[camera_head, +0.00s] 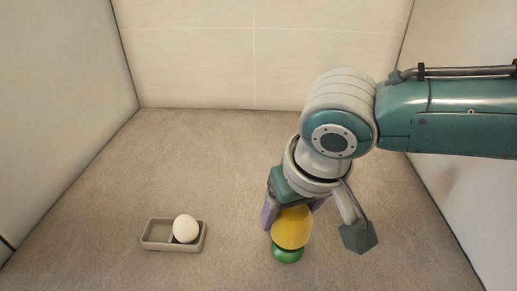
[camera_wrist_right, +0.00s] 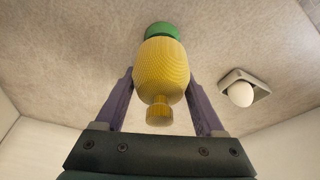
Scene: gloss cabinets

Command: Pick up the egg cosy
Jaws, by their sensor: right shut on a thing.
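The egg cosy (camera_head: 291,229) is yellow and ribbed. The right wrist view shows its rounded body (camera_wrist_right: 162,70) and a small knob at the end nearer the camera. My right gripper (camera_head: 292,213) points down with its purple fingers on either side of the cosy, shut on it. A green rounded thing (camera_head: 288,254) shows directly below the cosy, and at its far end in the right wrist view (camera_wrist_right: 162,30). I cannot tell whether the cosy rests on it or is slightly above it. My left gripper is not in view.
A small grey two-part tray (camera_head: 157,247) stands to the left, with a white egg (camera_head: 186,228) in its right compartment and the left one empty. Speckled beige surface lies clear between tray and gripper. Pale walls close the left, back and right.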

